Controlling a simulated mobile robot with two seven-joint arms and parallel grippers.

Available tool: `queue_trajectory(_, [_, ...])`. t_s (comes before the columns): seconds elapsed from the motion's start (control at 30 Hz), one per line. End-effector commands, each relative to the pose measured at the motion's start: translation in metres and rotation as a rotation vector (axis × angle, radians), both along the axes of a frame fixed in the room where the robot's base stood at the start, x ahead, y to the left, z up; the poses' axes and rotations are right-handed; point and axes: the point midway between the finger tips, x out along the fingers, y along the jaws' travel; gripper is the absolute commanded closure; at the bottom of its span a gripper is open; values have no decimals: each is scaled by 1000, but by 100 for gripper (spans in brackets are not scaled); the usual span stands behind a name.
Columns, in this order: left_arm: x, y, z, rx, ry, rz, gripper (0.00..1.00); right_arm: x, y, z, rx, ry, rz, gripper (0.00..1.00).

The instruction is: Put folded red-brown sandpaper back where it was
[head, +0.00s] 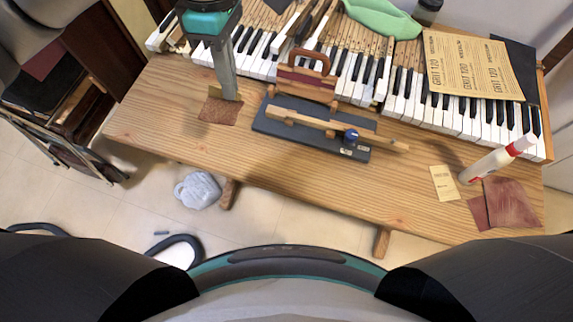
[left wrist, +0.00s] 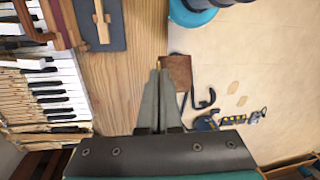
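The folded red-brown sandpaper (head: 220,111) shows in the head view above the left part of the wooden table, with one flap standing up beside the fingers. My left gripper (head: 229,97) reaches down to it from above, with its two fingers close together and the sandpaper at their tips. In the left wrist view the sandpaper (left wrist: 179,70) shows at the tips of my left gripper (left wrist: 160,72), overlapping the table edge and the floor. The fingers hide part of it. My right gripper is not in view.
A dark board (head: 343,150) with a wooden tool lies right of the left gripper. Piano keys (head: 400,105) run along the back of the table (head: 300,180). A white bottle (head: 492,161), reddish sandpaper (head: 512,202) and a small card (head: 444,183) are at the right. The front-left tabletop is clear.

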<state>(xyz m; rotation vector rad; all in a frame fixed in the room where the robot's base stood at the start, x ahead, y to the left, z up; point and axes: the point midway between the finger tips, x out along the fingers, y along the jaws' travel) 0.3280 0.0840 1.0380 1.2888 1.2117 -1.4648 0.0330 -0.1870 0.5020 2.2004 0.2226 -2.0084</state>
Motion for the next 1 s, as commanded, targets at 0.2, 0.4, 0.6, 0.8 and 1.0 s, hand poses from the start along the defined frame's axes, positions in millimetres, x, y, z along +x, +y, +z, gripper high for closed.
queue_trajectory(0.2, [-4, -19, -6, -6, 3, 406, 100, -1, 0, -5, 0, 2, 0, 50])
queue_trajectory(0.4, [-7, -36, -9, -8, 2, 775, 100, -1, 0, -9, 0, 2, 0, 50])
queue_trajectory(0.6, [-11, -50, -12, -9, -2, 1123, 100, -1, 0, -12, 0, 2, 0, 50])
queue_trajectory(0.8, [-13, -59, -13, -11, -3, 1365, 100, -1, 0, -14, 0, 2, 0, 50])
queue_trajectory(1.0, [-13, -62, -19, -7, -4, 1460, 100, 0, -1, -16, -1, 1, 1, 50])
